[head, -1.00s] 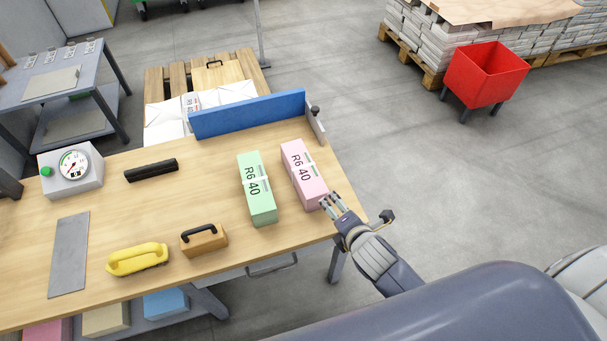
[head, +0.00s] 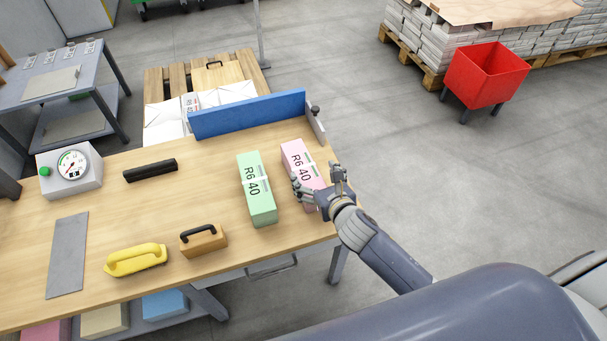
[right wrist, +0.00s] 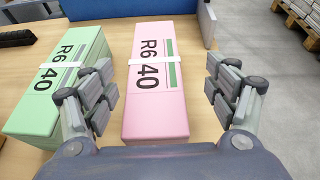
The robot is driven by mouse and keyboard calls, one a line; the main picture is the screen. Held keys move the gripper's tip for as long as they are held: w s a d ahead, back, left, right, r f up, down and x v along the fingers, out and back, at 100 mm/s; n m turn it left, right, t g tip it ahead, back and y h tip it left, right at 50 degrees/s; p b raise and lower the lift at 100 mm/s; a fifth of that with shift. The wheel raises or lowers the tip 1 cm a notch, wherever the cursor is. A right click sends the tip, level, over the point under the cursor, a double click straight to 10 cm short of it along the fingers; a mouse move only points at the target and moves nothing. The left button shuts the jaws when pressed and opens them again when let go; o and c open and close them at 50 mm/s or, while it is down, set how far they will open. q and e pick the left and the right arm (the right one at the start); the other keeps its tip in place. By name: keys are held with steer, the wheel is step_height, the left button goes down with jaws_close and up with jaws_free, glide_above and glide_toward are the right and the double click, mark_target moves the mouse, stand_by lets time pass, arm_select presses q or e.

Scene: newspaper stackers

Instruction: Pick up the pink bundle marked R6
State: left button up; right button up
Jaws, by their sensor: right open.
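The pink bundle (head: 297,160) marked R6 40 lies on the wooden table near its right edge. A white band crosses it. In the right wrist view the pink bundle (right wrist: 156,90) sits between the open fingers of my right gripper (right wrist: 160,95), with a gap on the right side. In the head view my right gripper (head: 320,184) is over the near part of the bundle and hides some of it. A green bundle (head: 257,190), also marked R6 40, lies just to its left; in the right wrist view my left finger overlaps its edge. My left gripper is out of view.
A blue fence (head: 247,114) stands at the table's back edge. A tan block with a black handle (head: 204,242), a yellow handled tool (head: 136,260), a black bar (head: 150,171) and a dial gauge (head: 70,172) are on the table (head: 120,215). A red bin (head: 487,75) stands on the floor.

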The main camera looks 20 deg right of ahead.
mark_target(305, 170)
steer(key=shift+a+f+b+x, duration=0.15)
steer(key=shift+a+x, duration=0.05)
steer(key=shift+x, duration=1.15)
steer(key=shift+a+f+b+x, duration=0.1)
steer(key=shift+a+b+x, duration=0.1)
steer(key=shift+x, duration=1.15)
steer(key=shift+s, duration=0.15)
jaws_close()
steer(key=shift+r, duration=0.2)
